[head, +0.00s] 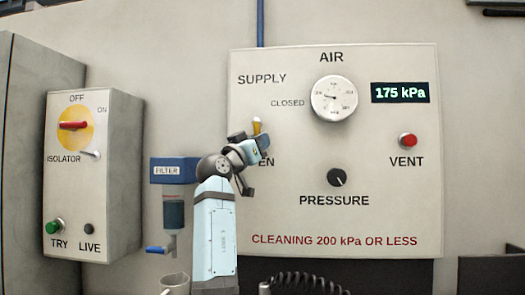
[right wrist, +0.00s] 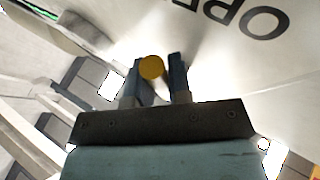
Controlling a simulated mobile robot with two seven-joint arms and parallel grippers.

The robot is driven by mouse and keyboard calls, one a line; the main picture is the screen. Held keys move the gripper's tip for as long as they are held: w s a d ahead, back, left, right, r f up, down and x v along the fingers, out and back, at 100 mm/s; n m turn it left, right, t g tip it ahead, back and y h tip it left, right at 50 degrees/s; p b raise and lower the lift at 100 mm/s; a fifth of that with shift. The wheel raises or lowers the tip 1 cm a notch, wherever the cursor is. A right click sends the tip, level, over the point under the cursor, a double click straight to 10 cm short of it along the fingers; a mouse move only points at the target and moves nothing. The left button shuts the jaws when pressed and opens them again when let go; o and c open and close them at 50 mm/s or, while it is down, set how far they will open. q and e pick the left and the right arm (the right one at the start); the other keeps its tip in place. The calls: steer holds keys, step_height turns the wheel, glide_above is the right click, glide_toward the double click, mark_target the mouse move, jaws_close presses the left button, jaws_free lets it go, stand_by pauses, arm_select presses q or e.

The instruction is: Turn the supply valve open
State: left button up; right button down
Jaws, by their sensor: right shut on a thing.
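The supply valve's yellow handle (head: 257,127) shows on the AIR panel (head: 390,225), below the word SUPPLY. It lies between the CLOSED label and the partly covered OPEN label. My right gripper (head: 262,146) is at the handle and hides the rest of the valve. In the right wrist view, the round yellow handle end (right wrist: 151,68) sits between the two fingers of my right gripper (right wrist: 156,78), which is shut on it. The handle's exact angle is hard to tell. My left gripper is not in view.
The gauge (head: 334,99) and a 175 kPa display (head: 401,92) are at the upper right. The red VENT button (head: 408,140) and black PRESSURE knob (head: 337,178) sit lower. A filter (head: 172,210) and the isolator box (head: 92,180) stand at the left.

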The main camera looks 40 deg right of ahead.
steer(key=shift+w+a+m+g+y, duration=0.2)
steer(key=shift+m+g+y, duration=0.15)
steer(key=shift+m, duration=0.55)
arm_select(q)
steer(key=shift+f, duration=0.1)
arm_select(e)
steer(key=shift+g, duration=0.25)
steer(key=c, duration=1.1)
jaws_free()
steer(key=shift+o, duration=0.2)
arm_select(q)
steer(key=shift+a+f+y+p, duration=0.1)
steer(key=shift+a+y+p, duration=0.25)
steer(key=shift+p, duration=0.55)
arm_select(e)
steer(key=v, duration=1.3)
steer(key=shift+a, duration=0.4)
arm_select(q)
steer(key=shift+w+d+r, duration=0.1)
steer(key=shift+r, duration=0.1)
arm_select(e)
steer(key=shift+f, duration=0.1)
